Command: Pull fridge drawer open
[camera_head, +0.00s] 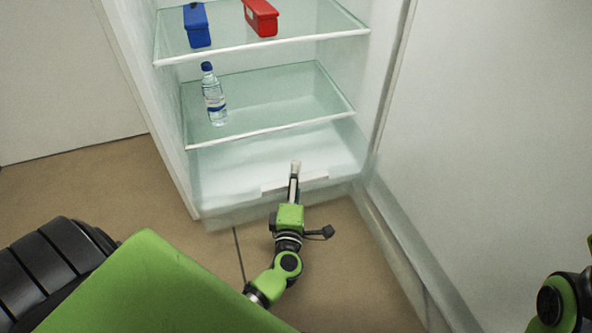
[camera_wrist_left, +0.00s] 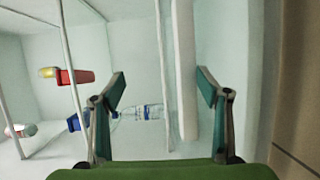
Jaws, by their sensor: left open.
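The fridge drawer (camera_head: 225,212) is the translucent bin at the bottom of the open fridge, with a pale handle strip (camera_head: 318,181) on its front. My left gripper (camera_head: 295,168) is at the middle of that front, seen from above and partly covering the handle. In the left wrist view, my left gripper (camera_wrist_left: 162,82) is open, its two dark green fingers spread. A long white bar (camera_wrist_left: 185,70), apparently the handle, lies between the fingers, closer to the right one. No contact is visible. Of my right arm, only a link shows at the lower right; its gripper is out of view.
Above the drawer, a glass shelf (camera_head: 290,100) holds a water bottle (camera_head: 214,98). The higher shelf (camera_head: 320,25) holds a blue box (camera_head: 197,26) and a red box (camera_head: 261,17). The open fridge door (camera_head: 490,130) stands at the right. Brown floor (camera_head: 345,250) in front is clear.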

